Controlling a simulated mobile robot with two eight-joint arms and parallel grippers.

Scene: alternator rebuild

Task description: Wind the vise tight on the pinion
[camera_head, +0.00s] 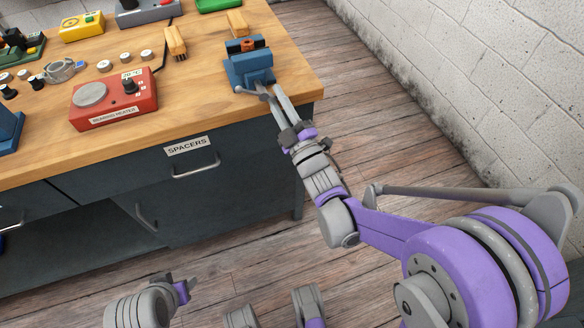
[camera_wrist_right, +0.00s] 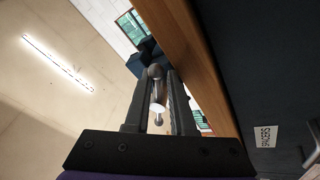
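The blue vise (camera_head: 250,66) stands at the right front corner of the bench. A copper-coloured part, seemingly the pinion (camera_head: 248,45), sits at the top of its jaws. The grey vise handle (camera_head: 249,91) projects at the front, over the bench edge. My right gripper (camera_head: 271,93) reaches up to the handle's right end. In the right wrist view, the ball-ended handle (camera_wrist_right: 156,73) lies between its two fingers; I cannot tell if they press on it. My left gripper (camera_head: 184,288) is low at the bottom left, away from the bench, its fingers too small to judge.
The wooden bench top (camera_head: 200,95) carries a red bearing heater (camera_head: 116,101), a wooden-handled brush (camera_head: 176,43), a yellow box (camera_head: 82,27) and several small parts. A drawer labelled SPACERS (camera_head: 187,146) is below. Open floor lies right of the bench, before a white wall (camera_head: 470,70).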

